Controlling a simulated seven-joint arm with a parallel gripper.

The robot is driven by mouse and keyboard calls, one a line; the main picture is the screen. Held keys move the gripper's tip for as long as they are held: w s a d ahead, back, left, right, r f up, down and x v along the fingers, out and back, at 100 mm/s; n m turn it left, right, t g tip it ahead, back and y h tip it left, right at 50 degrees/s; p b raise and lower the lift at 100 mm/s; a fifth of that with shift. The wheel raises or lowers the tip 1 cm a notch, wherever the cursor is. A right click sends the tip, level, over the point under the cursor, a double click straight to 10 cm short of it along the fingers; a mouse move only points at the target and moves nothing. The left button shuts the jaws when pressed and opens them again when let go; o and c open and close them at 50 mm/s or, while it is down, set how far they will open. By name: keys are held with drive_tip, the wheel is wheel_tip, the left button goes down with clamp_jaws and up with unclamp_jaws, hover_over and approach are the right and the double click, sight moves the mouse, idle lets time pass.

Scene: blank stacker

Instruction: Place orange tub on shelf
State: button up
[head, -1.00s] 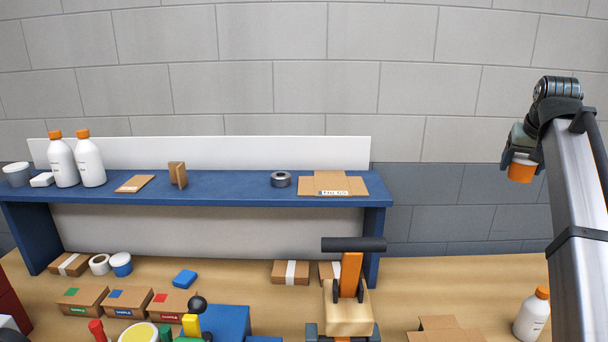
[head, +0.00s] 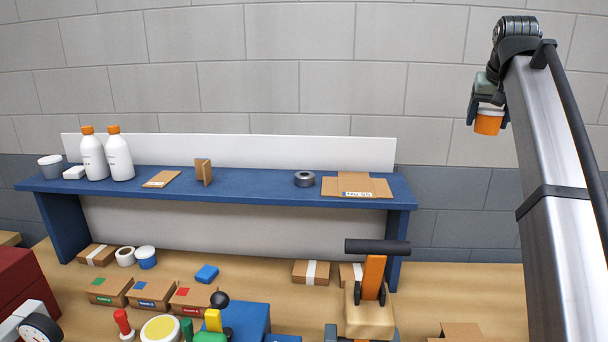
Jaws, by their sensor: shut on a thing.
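The orange tub (head: 488,124) has a white rim and hangs upright in my gripper (head: 489,108), high at the right of the head view. My gripper is shut on the tub near its rim; the fingers are partly hidden by the tub and the arm. The tub is in the air, right of the blue shelf (head: 250,182) and higher than its top in the picture. The shelf top has bare stretches between the things on it.
On the shelf stand a grey tub (head: 51,167), two white bottles (head: 119,158), a brown card piece (head: 204,172), a tape roll (head: 304,179) and flattened cardboard (head: 357,186). Several boxes lie below.

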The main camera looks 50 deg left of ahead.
drive_tip(key=s+a+n+g+y, duration=0.15)
drive_tip(key=s+a+n, duration=0.25)
drive_tip(key=s+a, duration=3.3)
drive_tip(key=shift+s+d+f, duration=0.1)
drive_tip(key=shift+f, duration=7.4)
drive_tip(key=shift+f, duration=0.1)
drive_tip(key=o, duration=1.1)
